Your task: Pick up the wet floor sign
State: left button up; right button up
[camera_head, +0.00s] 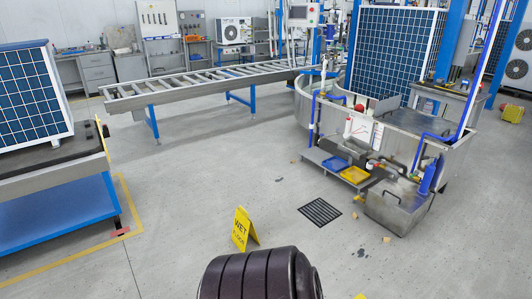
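The yellow wet floor sign (241,229) stands as a small upright A-frame on the grey floor, a little left of the middle and low in the head view. Dark lettering on its face includes the word "WET". Nothing is touching it. Neither of my grippers shows in the head view.
A dark ribbed rounded form (258,277) fills the bottom middle; I cannot tell what it is. A floor drain grate (320,212) lies right of the sign. A metal tank station (455,157), roller conveyor (215,80) and blue cart (62,215) stand around. Floor beside the sign is mostly clear.

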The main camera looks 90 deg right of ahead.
aim_at(243, 226)
jog(key=z, duration=2.6)
jog(key=i+u, duration=0.2)
jog(key=u, duration=0.25)
jog(key=i+l+u, duration=0.15)
jog(key=u, duration=0.25)
